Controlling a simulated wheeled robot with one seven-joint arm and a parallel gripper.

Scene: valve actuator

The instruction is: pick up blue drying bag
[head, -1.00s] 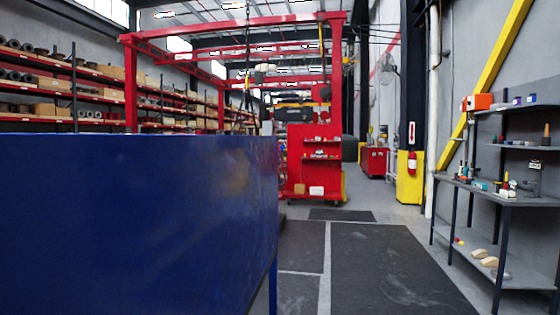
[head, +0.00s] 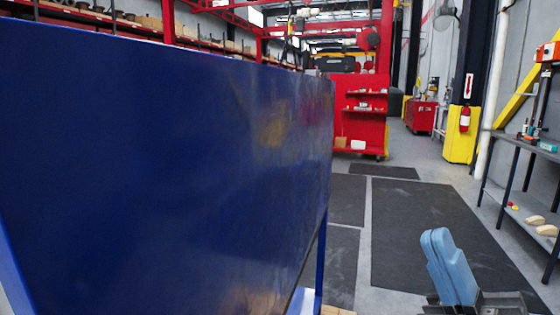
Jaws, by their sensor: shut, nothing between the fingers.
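I cannot pick out a blue drying bag in the head view. My gripper (head: 436,236) shows at the lower right, with two light blue fingers close together on a grey mount. It is shut and empty. It points up in front of the dark floor mats, to the right of a large dark blue panel and apart from it.
The blue panel (head: 180,150) fills the left side close by. A grey shelf (head: 522,141) with small items stands at the right edge. A red cart (head: 361,113) stands farther back. Dark mats (head: 419,215) lie on open floor between.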

